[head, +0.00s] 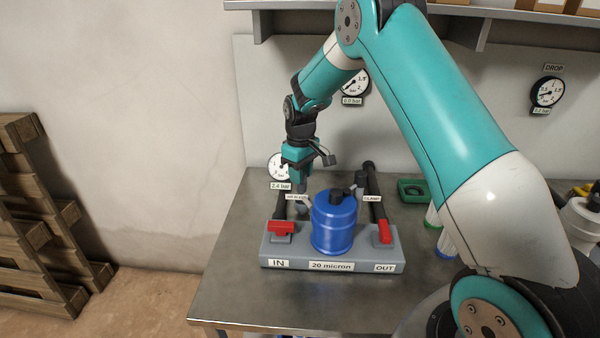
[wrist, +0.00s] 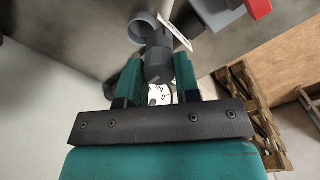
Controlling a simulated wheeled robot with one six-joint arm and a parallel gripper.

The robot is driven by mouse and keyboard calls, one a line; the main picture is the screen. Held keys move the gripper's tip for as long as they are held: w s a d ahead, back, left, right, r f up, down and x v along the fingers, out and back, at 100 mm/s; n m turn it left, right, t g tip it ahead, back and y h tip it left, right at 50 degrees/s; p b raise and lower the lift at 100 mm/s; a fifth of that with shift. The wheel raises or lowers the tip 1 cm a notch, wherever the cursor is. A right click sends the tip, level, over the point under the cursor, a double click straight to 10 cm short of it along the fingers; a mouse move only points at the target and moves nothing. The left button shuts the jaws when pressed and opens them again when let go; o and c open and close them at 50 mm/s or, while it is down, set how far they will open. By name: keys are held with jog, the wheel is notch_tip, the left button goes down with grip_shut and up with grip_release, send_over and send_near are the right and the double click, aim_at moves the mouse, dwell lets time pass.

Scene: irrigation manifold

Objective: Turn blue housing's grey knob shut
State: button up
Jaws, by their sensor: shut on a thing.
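The blue housing (head: 334,226) stands upright on a grey manifold block (head: 355,254) labelled IN, 20 micron and OUT. A black fitting (head: 337,196) sits on its top. My gripper (head: 302,190) points down behind and left of the housing, beside a small white tag. In the wrist view my gripper's two green fingers (wrist: 156,72) are shut on a faceted grey knob (wrist: 157,66), with a grey round fitting (wrist: 148,28) beyond it. In the head view the knob is mostly hidden by the fingers, and its turn angle cannot be read.
Red handles stand left (head: 281,229) and right (head: 385,232) of the housing, near dark pipes. A gauge (head: 280,166) marked 2.4 bar is on the back panel. A green tray (head: 412,190) and filter cartridges stand to the right. The bench's front left is clear.

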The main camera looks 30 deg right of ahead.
jog(key=o, duration=0.8)
jog(key=shift+w+r, duration=0.15)
jog(key=shift+w, duration=0.05)
jog(key=shift+o, duration=0.6)
jog(key=shift+s, duration=0.1)
notch_tip(320, 180, up, 17)
jog(key=b, duration=0.2)
jog(key=shift+r, duration=0.15)
jog(key=s+a+r+n+y, duration=0.2)
jog(key=s+a, duration=1)
jog(key=s, duration=0.3)
jog(key=s+a+f+y, duration=0.1)
jog(key=s+a, duration=0.2)
jog(key=s, duration=0.7)
jog(key=s+a+f+y, duration=0.1)
jog(key=s+a, duration=0.3)
jog(key=s, duration=0.6)
jog(key=shift+a+f+n, duration=0.3)
jog(key=shift+f+n, duration=0.05)
jog(key=shift+n, duration=0.05)
